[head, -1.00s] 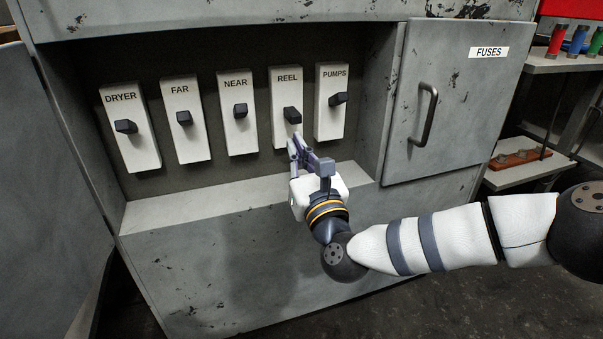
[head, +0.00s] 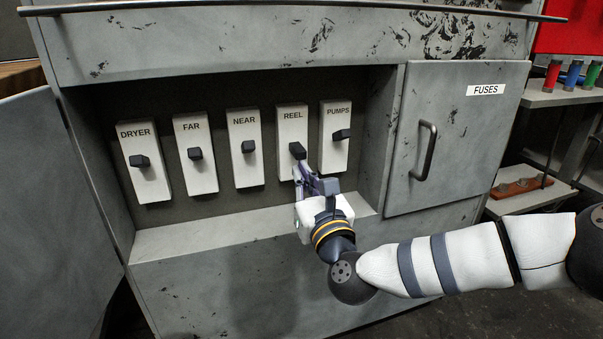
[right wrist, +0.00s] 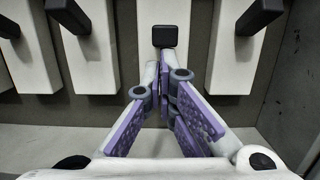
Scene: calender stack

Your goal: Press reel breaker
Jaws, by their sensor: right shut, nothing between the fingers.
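The reel breaker (head: 291,133) is a white upright plate labelled REEL with a black lever (head: 297,150), fourth in a row of five. My right gripper (head: 299,172) is shut and empty, with its fingertips just below this lever. In the right wrist view the closed purple-padded fingers (right wrist: 166,72) point at the white plate, and the black lever end (right wrist: 165,37) shows just above the tips. I cannot tell whether they touch it. My left gripper is not in view.
The DRYER (head: 144,178), FAR (head: 196,170), NEAR (head: 246,165) and PUMPS (head: 334,150) breakers share the recess. A ledge (head: 190,236) runs below. The closed FUSES door (head: 460,140) with a handle (head: 424,150) is right; an open door panel (head: 50,200) stands left.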

